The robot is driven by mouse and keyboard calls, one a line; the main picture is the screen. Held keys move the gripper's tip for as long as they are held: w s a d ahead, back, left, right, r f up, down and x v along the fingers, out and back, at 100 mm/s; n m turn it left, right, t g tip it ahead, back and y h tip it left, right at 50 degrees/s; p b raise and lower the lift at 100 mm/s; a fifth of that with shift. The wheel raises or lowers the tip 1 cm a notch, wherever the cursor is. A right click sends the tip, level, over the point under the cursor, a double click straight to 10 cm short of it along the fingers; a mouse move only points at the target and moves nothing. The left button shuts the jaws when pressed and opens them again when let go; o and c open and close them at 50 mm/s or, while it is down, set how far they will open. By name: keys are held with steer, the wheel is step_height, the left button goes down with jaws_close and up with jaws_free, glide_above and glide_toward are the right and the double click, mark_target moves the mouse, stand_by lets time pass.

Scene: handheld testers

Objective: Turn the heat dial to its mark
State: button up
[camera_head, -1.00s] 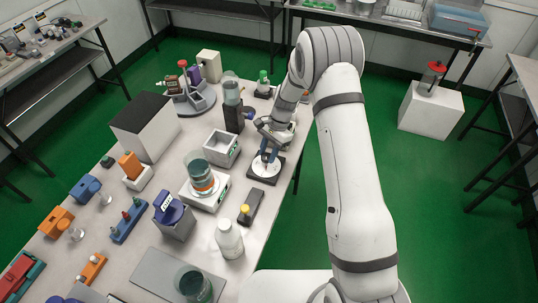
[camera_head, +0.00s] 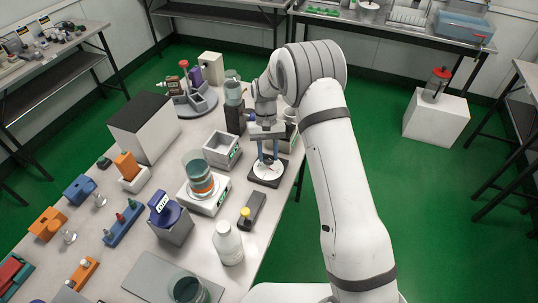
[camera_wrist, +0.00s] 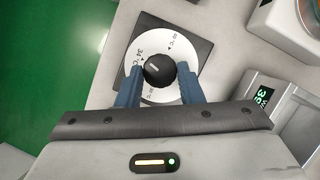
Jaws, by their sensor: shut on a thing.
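The heat dial is a ribbed black knob (camera_wrist: 159,72) on a white round face (camera_wrist: 181,36) over a dark square plate (camera_wrist: 202,22). Several temperature labels and small marks ring the face; "34°C" reads at the upper left. A short pale line shows on the knob's top, slanting; which mark it meets is hard to tell. My gripper (camera_wrist: 160,77) is shut on the knob, one blue finger on either side. In the head view, my gripper (camera_head: 267,163) points down at the white face (camera_head: 266,174) near the bench's right edge; the knob is mostly hidden there.
A grey open-topped box with a green display (camera_head: 220,148) stands left of the dial. A scale with a beaker (camera_head: 200,180), a yellow-buttoned grey device (camera_head: 250,210) and a white bottle (camera_head: 228,243) stand nearer. Other devices crowd behind my gripper. Green floor lies right of the bench.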

steer(key=shift+a+n+t+h+b, duration=0.15)
steer(key=shift+n+t+h+b, duration=0.35)
steer(key=shift+n, duration=1.1)
steer(key=o, duration=1)
steer(key=shift+c, duration=0.2)
steer(key=v, duration=0.7)
steer(key=shift+w+a+r+g, duration=0.15)
steer(key=shift+w+r+g, duration=0.1)
steer(key=shift+r+g, duration=0.05)
